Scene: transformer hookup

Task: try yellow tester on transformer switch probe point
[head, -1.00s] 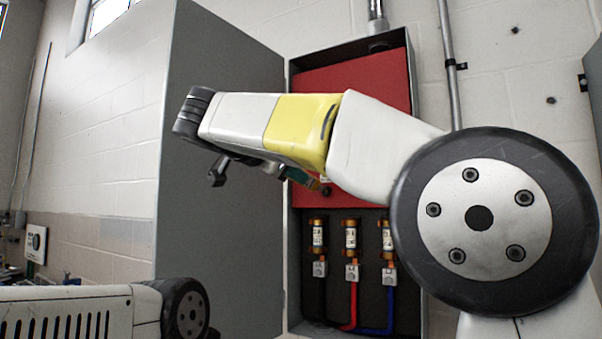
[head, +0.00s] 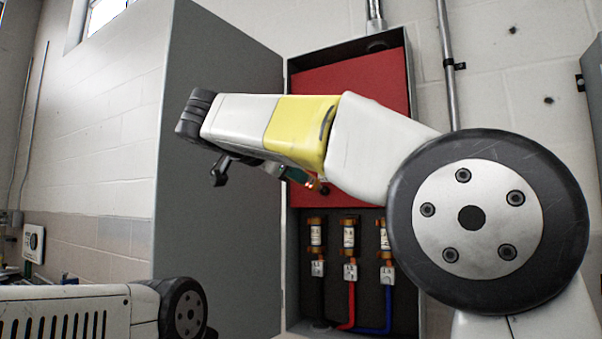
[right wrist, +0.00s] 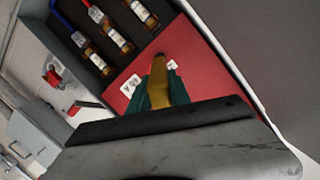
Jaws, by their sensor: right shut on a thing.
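My right gripper (head: 302,178) is mostly hidden under my right forearm in the head view. In the right wrist view it is shut on the yellow tester (right wrist: 159,83), with dark green parts on both sides of it. The tester points toward the red panel (right wrist: 200,68) of the open grey cabinet; I cannot tell whether its tip touches anything. The red panel also shows in the head view (head: 385,88), partly behind my arm. White labels (right wrist: 131,85) lie beside the tester tip. The switch probe point cannot be made out. My left gripper is out of view.
Several fuses (head: 349,237) with red and blue cables (head: 388,305) sit below the red panel. The grey cabinet door (head: 220,210) stands open at the left. A conduit (head: 450,80) runs up the wall at the right. A red-handled box (right wrist: 52,75) shows in the wrist view.

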